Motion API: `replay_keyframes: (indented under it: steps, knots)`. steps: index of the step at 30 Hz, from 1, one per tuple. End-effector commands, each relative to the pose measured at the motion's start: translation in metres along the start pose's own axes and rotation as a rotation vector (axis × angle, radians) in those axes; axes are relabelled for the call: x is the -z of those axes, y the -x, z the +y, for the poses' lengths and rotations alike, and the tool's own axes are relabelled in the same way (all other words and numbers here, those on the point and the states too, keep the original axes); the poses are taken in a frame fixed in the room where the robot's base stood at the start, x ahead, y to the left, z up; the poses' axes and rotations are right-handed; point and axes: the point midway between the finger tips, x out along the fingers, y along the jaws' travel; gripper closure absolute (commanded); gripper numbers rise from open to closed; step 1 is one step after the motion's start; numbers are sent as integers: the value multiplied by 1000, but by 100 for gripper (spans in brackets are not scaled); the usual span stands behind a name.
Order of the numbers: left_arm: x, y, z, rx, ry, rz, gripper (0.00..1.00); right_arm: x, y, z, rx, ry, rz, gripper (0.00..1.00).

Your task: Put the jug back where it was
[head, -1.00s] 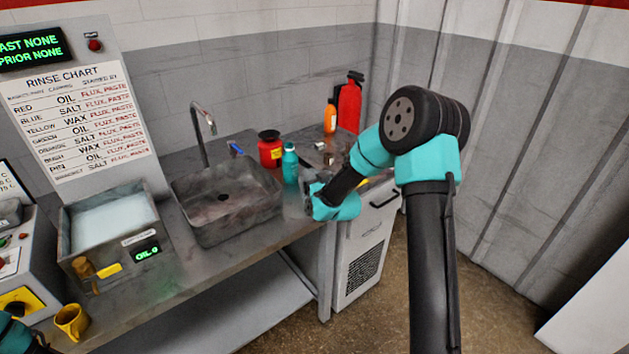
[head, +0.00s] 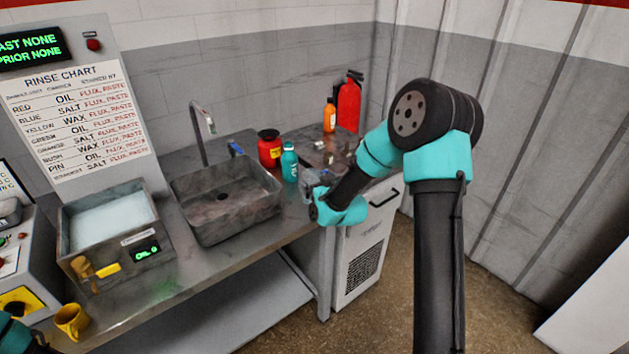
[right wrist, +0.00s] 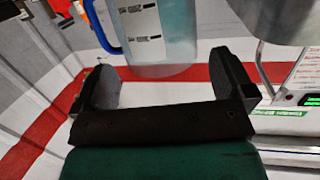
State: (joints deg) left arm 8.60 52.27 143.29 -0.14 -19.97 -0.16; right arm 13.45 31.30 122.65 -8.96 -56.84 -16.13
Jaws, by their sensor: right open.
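The jug (right wrist: 160,40) shows in the right wrist view as a clear bluish vessel with dark marks on its wall and a blue handle on its left. One end of it lies by the gap between the fingers of my right gripper (right wrist: 166,78). The fingers are apart, and a gap shows between the jug and the palm. I cannot tell whether a finger touches it. In the head view my right gripper (head: 312,185) is low over the counter's right part, and I cannot make out the jug clearly there. Only a bit of my left arm shows, at the lower left corner.
A teal bottle (head: 289,163) and a red jar (head: 269,148) stand close to the left of my right gripper, beside the sink (head: 225,210). An orange bottle (head: 330,116) and a red extinguisher (head: 348,103) stand behind. A yellow mug (head: 71,321) is at the front left.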

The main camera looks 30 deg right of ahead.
Motion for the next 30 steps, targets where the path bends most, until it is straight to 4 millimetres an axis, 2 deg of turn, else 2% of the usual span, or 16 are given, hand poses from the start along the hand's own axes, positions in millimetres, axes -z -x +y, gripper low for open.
replay_keyframes:
  steps: [6, 13, 18, 30]
  knots:
    - [0, 0, 0, 0, 0, 0, 57, 0, 43, 1, -1, 0, 0, 0]
    - [0, 0, 0, 0, 0, 0, 57, 0, 78, 0, -1, 0, -1, 0]
    - [0, 0, 0, 0, 0, 0, 57, 0, 89, 0, -1, 0, 1, 0]
    - [0, 0, 0, 0, 0, 0, 57, 0, 89, 0, -1, 0, 0, 0]
